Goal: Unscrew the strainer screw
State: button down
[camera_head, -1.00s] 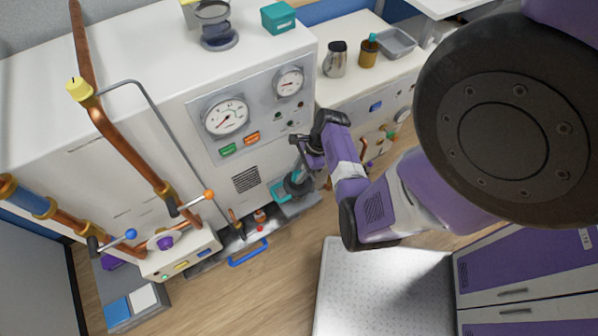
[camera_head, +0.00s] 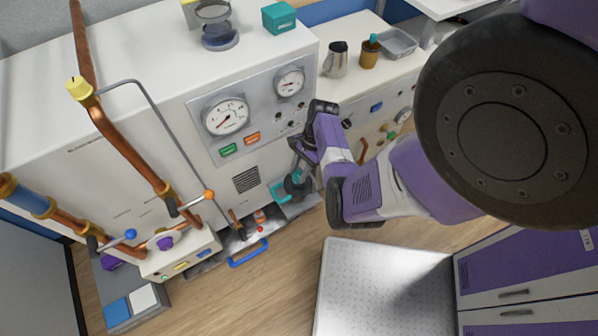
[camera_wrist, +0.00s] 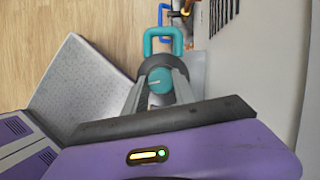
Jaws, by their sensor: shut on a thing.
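The strainer screw, a teal round knob with a pale line on its face, shows in the wrist view (camera_wrist: 160,80). A dark round body (camera_wrist: 149,65) surrounds it, and a teal loop (camera_wrist: 162,32) stands beyond. My gripper (camera_wrist: 160,88) has one finger on each side of the knob and is shut on it. In the head view my gripper (camera_head: 297,172) points down at the dark strainer body (camera_head: 298,187) low at the white cabinet's front, beside a teal part (camera_head: 279,191). The knob itself is hidden there by my gripper and arm.
The white cabinet (camera_head: 110,120) with gauges stands close behind my gripper. Left are copper pipes (camera_head: 125,148) and valve levers. A blue handle (camera_head: 248,254) sticks out at the front of a low tray. A pale perforated platform (camera_head: 385,290) lies right of open floor.

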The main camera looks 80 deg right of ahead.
jog(key=c, duration=1)
grip_release()
jog(key=v, duration=0.7)
jog(key=shift+d+r, duration=0.15)
jog(key=shift+r, duration=0.2)
